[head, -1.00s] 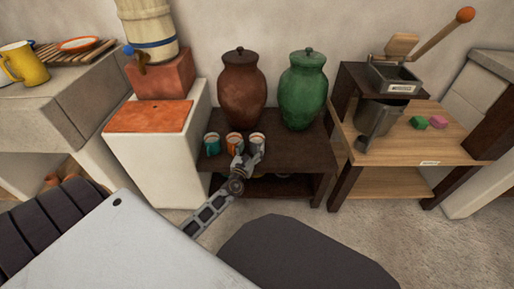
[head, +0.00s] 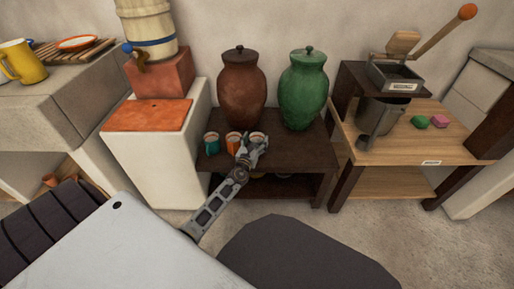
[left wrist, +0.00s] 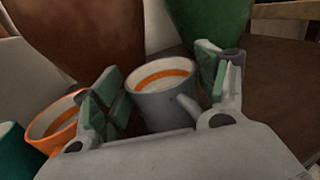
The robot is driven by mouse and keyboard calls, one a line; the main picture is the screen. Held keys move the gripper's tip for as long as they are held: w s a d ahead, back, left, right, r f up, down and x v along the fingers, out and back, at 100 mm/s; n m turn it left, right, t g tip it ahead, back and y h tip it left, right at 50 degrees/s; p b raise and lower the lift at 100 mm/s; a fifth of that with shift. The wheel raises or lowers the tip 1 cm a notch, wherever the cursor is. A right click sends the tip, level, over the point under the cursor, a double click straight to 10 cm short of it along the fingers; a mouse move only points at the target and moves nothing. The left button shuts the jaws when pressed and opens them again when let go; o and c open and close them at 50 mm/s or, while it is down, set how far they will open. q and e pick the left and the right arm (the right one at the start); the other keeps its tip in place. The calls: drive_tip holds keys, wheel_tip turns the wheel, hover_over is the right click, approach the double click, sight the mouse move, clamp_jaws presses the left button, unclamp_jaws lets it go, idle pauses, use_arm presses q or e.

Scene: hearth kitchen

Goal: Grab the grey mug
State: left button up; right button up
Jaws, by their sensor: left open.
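The grey mug (left wrist: 160,108) stands upright on the dark low table, with an orange band inside its rim and its handle toward my wrist. My left gripper (left wrist: 160,85) is open, with one finger on each side of the mug. In the head view my left gripper (head: 254,145) covers most of the grey mug (head: 257,135). An orange mug (head: 233,143) stands just left of it, and a teal mug (head: 211,143) stands further left. The orange mug (left wrist: 57,122) is close to the left finger in the wrist view. My right gripper is not in view.
A brown lidded jar (head: 241,90) and a green lidded jar (head: 303,90) stand behind the mugs on the dark table (head: 300,155). The table top right of the gripper is clear. A wooden table (head: 450,138) with a grinder (head: 393,75) is at the right.

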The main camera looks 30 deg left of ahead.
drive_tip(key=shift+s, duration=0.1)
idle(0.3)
use_arm(q)
drive_tip(key=c, duration=0.7)
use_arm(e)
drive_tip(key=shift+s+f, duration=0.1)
use_arm(q)
drive_tip(key=shift+r, duration=0.2)
drive_tip(key=shift+c, duration=0.2)
wheel_tip(320, 180, up, 10)
drive_tip(key=p, duration=0.8)
drive_tip(key=shift+f, duration=0.15)
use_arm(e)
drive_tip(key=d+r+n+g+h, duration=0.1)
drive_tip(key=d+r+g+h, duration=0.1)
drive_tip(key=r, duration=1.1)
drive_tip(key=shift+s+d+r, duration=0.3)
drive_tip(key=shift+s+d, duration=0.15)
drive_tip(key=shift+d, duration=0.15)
